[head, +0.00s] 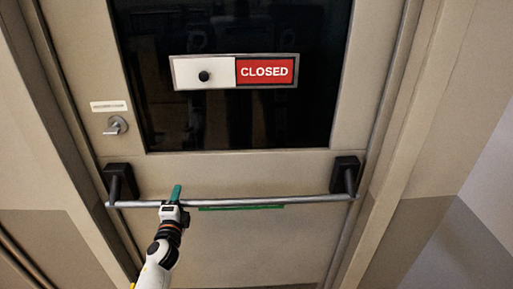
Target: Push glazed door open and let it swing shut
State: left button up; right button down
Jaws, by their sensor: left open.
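The glazed door (305,170) fills the middle of the head view, a beige leaf with a dark glass pane (210,120). It looks shut in its frame. A metal push bar (300,200) crosses it between two black end brackets. My left gripper (175,194) is open at the left part of the bar, its green fingertip overlapping the bar in the picture. I cannot tell whether it touches the bar. My right gripper is not in view.
A sliding sign (265,71) reading CLOSED is on the glass. A small lever or knob (116,126) sits at the left below a white label (108,106). A green strip (242,207) runs just under the bar. The door frame (392,130) and walls flank the door.

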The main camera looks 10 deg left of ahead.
pick_arm(q)
jog(key=shift+w+a+f, duration=0.1)
jog(key=shift+w+f, duration=0.1)
jog(key=shift+w, duration=0.1)
